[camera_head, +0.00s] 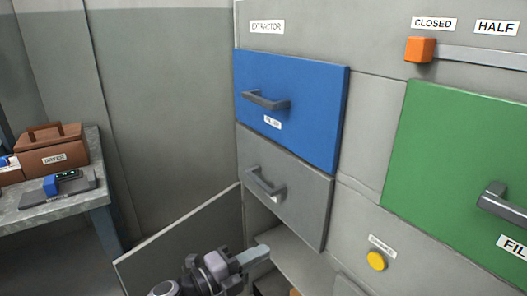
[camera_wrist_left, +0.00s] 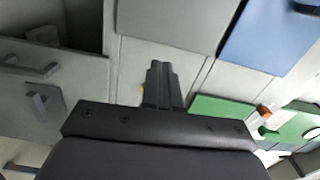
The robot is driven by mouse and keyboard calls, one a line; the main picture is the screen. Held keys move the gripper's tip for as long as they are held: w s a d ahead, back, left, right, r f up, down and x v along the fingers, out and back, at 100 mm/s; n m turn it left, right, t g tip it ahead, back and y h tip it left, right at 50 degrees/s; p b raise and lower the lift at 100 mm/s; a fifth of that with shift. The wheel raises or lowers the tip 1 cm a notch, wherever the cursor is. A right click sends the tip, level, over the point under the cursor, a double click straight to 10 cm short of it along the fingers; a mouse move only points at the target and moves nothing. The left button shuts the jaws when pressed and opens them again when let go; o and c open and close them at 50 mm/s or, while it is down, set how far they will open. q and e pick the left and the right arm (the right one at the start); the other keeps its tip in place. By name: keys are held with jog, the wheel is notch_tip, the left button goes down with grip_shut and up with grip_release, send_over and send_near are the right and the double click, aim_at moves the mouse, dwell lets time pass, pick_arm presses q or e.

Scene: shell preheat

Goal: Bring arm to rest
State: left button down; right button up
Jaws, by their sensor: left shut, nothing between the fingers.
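My left gripper (camera_head: 256,254) is low in the middle of the head view, its fingers closed together and empty. It is in front of the open compartment (camera_head: 288,247) below the grey panel. In the left wrist view the closed fingers (camera_wrist_left: 162,85) point at the grey cabinet front. Nothing is between them. My right gripper is not in view.
A grey door (camera_head: 180,240) stands open to the left of my left gripper. Above are a grey panel (camera_head: 300,195) and a blue panel (camera_head: 310,105), with handles. A yellow button (camera_head: 376,260) and green panel (camera_head: 440,150) are right. A bench (camera_head: 65,208) stands left.

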pick_arm(q)
jog(key=s+a+f+n+y+p, duration=0.4)
jog(key=s+a+n+y+p, duration=0.1)
jog(key=s+a+n, duration=0.4)
jog(key=s+a+f+n+y+p, duration=0.4)
jog(key=s+a+n+y, duration=0.3)
jog(key=s+n, duration=0.6)
jog(key=a+n+p, duration=0.1)
jog(key=a+n, duration=0.1)
jog(key=n, duration=0.1)
jog(key=shift+s+a+f+n+y+p, duration=0.3)
jog(key=shift+f+n+y+p, duration=0.05)
jog(key=shift+n+y+p, duration=0.05)
